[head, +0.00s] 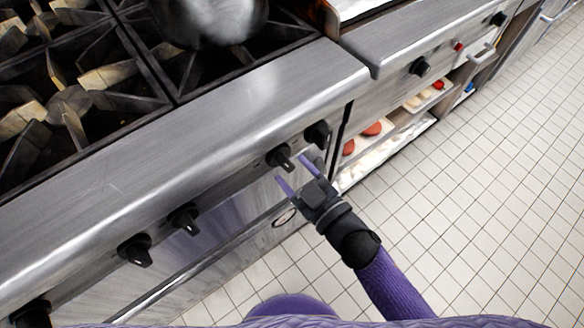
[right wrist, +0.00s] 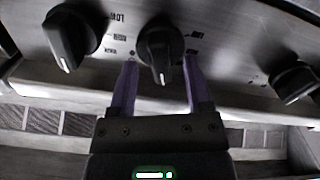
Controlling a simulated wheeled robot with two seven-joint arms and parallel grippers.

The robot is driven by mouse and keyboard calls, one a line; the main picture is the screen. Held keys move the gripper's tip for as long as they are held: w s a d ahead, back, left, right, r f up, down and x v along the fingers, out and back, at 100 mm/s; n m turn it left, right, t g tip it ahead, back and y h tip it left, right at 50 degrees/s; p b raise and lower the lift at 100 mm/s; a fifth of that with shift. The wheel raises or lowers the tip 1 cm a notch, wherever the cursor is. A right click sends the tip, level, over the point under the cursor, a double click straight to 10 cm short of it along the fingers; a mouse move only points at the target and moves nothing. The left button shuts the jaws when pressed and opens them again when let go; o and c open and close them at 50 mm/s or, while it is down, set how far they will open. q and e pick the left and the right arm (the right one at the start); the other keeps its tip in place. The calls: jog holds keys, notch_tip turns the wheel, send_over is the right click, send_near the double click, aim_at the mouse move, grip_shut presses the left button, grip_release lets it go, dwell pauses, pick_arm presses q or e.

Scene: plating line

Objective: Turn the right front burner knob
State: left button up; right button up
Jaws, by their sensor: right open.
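Several black knobs run along the steel front of the stove. My right gripper (head: 290,168) is open at the second knob from the right end, a black knob (head: 280,156). In the right wrist view this knob (right wrist: 158,48) shows between the tips of the two purple fingers of my right gripper (right wrist: 159,62), with a gap on both sides. The rightmost knob (head: 317,134) is close beside it. Which burner each knob serves cannot be read. My left gripper is not in view.
A steel pot (head: 208,22) stands on the back-right grate. Two other knobs (head: 185,218) (head: 134,250) sit to the left. A handle bar (head: 170,284) runs below the knobs. Right of the stove are a counter and shelves with food trays (head: 368,140). The tiled floor (head: 480,180) is clear.

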jog(key=shift+w+a, duration=0.35)
jog(key=shift+w, duration=0.1)
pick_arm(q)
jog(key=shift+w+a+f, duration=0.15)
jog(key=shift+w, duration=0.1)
pick_arm(e)
jog(key=c, duration=0.3)
grip_shut()
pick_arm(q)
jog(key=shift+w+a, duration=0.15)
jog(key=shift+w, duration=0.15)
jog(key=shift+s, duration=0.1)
